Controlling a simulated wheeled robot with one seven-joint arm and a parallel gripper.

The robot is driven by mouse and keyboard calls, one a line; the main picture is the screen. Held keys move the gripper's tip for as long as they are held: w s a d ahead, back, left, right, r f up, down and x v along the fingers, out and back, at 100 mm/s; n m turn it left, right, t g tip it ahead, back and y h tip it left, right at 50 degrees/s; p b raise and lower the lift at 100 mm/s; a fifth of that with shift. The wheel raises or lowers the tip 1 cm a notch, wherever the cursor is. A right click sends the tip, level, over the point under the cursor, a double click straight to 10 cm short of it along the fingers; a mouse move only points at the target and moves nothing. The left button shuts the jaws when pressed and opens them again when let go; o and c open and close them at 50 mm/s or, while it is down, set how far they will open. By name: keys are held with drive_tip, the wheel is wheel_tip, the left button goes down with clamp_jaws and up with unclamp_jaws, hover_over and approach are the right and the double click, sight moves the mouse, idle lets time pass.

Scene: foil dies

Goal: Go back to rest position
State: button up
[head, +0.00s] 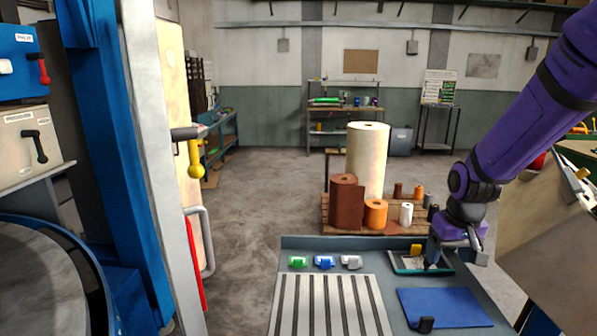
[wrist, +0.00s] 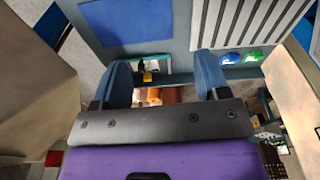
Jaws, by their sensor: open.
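My gripper (head: 452,250) is at the right back of the grey-blue worktop (head: 292,243), beside and partly in front of a small teal-rimmed tray (head: 397,268). In the wrist view its two blue fingers stand wide apart with nothing between them (wrist: 163,82). A yellow piece (head: 416,250) is at the tray's back edge; it also shows beyond the fingers in the wrist view (wrist: 147,77). A green die (head: 298,262), a blue die (head: 324,262) and a white die (head: 351,262) lie in a row behind a slotted rack (head: 326,310). The tray's contents are partly hidden.
A blue mat (head: 445,306) lies at the worktop's right front, with a small black block (head: 425,324) at its front edge. Large rolls (head: 368,160) stand on a pallet behind. A tall blue-and-white machine frame (head: 150,170) is at the left. Open floor (head: 255,190) lies between.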

drive_tip(key=s+a+r+t, duration=0.2)
drive_tip(key=s+r+t, duration=0.1)
drive_tip(key=s+r, duration=1.6)
drive_tip(key=shift+s+a+t, duration=0.15)
drive_tip(key=shift+s+t, duration=0.25)
drive_tip(key=shift+s, duration=1.45)
